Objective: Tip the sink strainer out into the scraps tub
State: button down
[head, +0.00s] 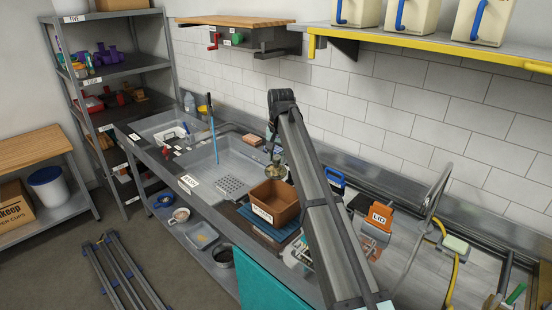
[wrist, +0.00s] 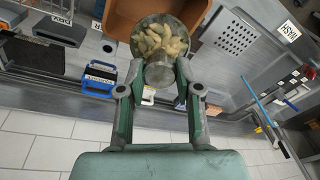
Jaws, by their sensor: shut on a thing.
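My gripper (wrist: 160,78) is shut on the sink strainer (wrist: 143,52), a round metal cup; in the head view the strainer (head: 276,172) is small and partly covered by my arm. Pale, peanut-shaped scraps (wrist: 160,40) lie in it, and its open side faces the wrist camera. A brown, open tub (head: 285,192) with a white label, likely the scraps tub, stands on the counter right of the sink.
The sink basin (head: 205,165) with a perforated drain plate is left of the tub. A blue stick (head: 213,135) stands in it. A blue-handled item (head: 334,180) and an orange-labelled item (head: 379,217) are to the right. The tiled wall is close behind.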

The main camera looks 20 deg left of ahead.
aim_at(282, 175)
jog(key=s+t+b, duration=0.1)
jog(key=d+f+y+b, duration=0.1)
jog(key=shift+s+d+t+b, duration=0.15)
jog(key=shift+s+t+b, duration=0.2)
jog(key=shift+t, duration=0.05)
jog(key=s+f+t+y+b, duration=0.1)
jog(key=t+b, duration=0.1)
jog(key=b, duration=0.2)
jog(key=s+d+f+t+y+b, duration=0.1)
jog(key=t+y+b, duration=0.1)
jog(key=b, duration=0.3)
jog(key=s+d+f+t+y+b, duration=0.1)
jog(key=t+y+b, duration=0.1)
jog(key=b, duration=0.3)
jog(key=shift+d+f, duration=0.15)
jog(key=shift+f, duration=0.1)
jog(key=shift+s+t, duration=0.1)
jog(key=shift+t, duration=0.2)
jog(key=shift+r, duration=0.2)
